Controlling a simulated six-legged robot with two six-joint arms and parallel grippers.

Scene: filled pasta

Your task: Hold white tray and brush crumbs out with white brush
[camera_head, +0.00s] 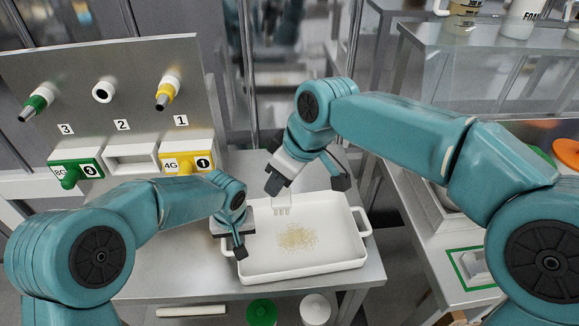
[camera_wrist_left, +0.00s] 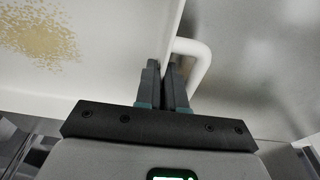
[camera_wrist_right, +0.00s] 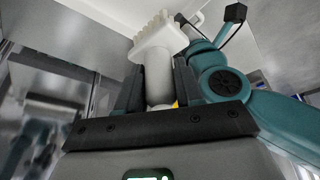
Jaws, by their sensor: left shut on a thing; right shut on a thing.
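The white tray (camera_head: 340,262) sits on the metal table, with a patch of tan crumbs (camera_head: 297,238) on its floor. The crumbs also show in the left wrist view (camera_wrist_left: 38,30). My left gripper (camera_wrist_left: 165,82) is shut at the tray's left side, by its white loop handle (camera_wrist_left: 203,62); its fingers hold the tray's edge there. My right gripper (camera_wrist_right: 158,85) is shut on the handle of the white brush (camera_wrist_right: 157,45). In the head view the brush (camera_head: 284,204) hangs bristles down over the tray's back left part, behind the crumbs. Whether the bristles touch the tray I cannot tell.
A panel with numbered nozzles and green and yellow holders (camera_head: 185,161) stands at the back left. A green lid (camera_head: 261,312) and a white one (camera_head: 315,309) are low at the front. A second counter (camera_head: 450,245) with a green-outlined square is at the right.

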